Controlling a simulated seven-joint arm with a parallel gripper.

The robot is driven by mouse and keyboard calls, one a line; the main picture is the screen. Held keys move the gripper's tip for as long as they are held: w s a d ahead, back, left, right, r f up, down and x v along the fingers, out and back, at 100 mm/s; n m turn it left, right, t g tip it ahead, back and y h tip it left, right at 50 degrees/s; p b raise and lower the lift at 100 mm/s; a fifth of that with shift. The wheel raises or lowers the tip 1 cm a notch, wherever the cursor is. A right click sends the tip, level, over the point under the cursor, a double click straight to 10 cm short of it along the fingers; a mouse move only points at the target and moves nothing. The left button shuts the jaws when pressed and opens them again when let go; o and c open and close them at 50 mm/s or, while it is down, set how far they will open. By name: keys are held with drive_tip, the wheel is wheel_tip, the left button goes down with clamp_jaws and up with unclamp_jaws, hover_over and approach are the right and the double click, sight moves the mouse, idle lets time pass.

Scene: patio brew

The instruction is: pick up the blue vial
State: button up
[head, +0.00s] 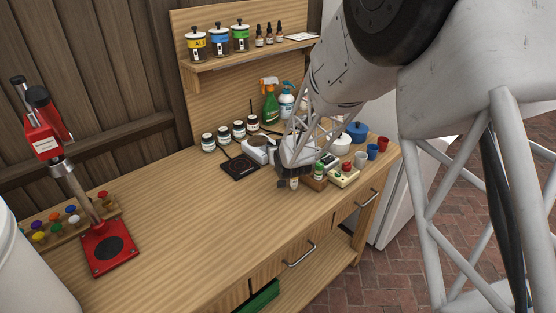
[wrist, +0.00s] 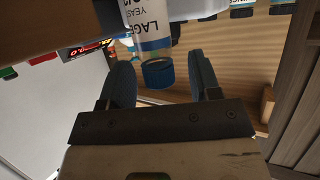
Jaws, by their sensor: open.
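The blue vial (wrist: 158,72) has a blue cap and a white label reading "LAGER YEAST". In the wrist view it lies between the two fingers of my gripper (wrist: 159,60), with a gap to each finger. My gripper is open and has not closed on it. In the head view my gripper (head: 293,180) is low over the workbench, beside a small wooden rack (head: 315,185). There it mostly hides the blue vial. A green-capped vial (head: 319,170) stands at the rack, just right of my gripper.
A device with a red knob (head: 346,168) is right of the rack. A black scale (head: 239,166) lies to the left. The bench's left middle is clear.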

drive_tip(key=c, duration=1)
drive_tip(key=shift+r, duration=0.15)
drive_tip(key=shift+r, duration=0.45)
drive_tip(key=r, duration=0.2)
drive_tip(key=shift+s+r, duration=0.2)
drive_tip(key=shift+r, duration=0.1)
drive_tip(key=s+d+r, duration=0.1)
drive_tip(key=s+d, duration=0.3)
drive_tip(key=s, duration=1.1)
drive_tip(key=shift+d+r, duration=0.15)
drive_tip(key=shift+d, duration=0.05)
